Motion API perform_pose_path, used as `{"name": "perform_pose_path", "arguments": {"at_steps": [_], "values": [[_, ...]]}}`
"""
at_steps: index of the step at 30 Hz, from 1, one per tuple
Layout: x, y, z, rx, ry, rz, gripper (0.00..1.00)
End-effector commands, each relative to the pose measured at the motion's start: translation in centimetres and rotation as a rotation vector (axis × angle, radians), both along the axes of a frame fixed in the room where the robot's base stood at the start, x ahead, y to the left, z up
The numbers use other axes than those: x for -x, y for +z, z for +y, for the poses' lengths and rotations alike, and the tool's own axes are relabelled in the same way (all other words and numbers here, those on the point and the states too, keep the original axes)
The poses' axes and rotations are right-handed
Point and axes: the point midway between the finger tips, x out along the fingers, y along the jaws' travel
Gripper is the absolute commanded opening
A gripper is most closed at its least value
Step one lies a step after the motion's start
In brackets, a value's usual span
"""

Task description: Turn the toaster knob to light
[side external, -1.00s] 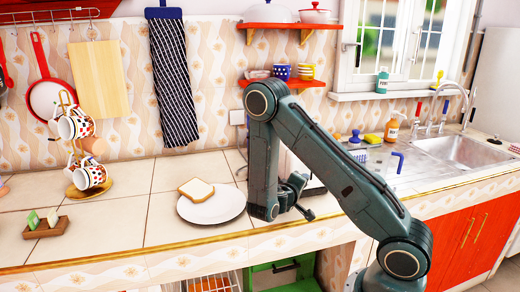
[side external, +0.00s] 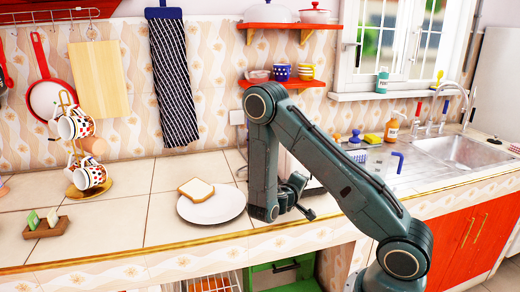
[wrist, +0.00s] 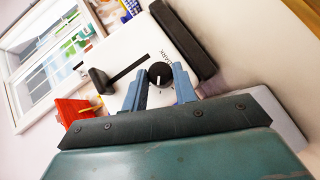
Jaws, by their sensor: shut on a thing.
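The toaster's round black knob (wrist: 160,75) is in the wrist view, on a pale toaster face (wrist: 188,58). My gripper (wrist: 160,84) has its two blue-grey fingers on either side of the knob, closed on it. A white pointer mark shows on the knob, pointing toward the bottom of the picture. Dark print, partly readable as "DARK", lies above and right of the knob; no "light" label can be made out. In the side external view my gripper (side external: 298,190) is at the toaster, which my arm mostly hides.
A black lever (wrist: 100,80) and slot lie left of the knob. In the side external view, a white plate (side external: 222,212) with a bread slice (side external: 196,190) sits left of my arm. A mug stand (side external: 90,188) is farther left. The sink (side external: 462,152) is at right.

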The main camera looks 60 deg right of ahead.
Motion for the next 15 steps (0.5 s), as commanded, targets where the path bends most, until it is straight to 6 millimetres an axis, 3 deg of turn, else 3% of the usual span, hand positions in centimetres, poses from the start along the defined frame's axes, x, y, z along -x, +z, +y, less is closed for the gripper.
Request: {"name": "perform_pose_path", "arguments": {"at_steps": [15], "values": [[-0.02, -0.36, 0.08, 0.153, -0.002, 0.162, 0.05]]}}
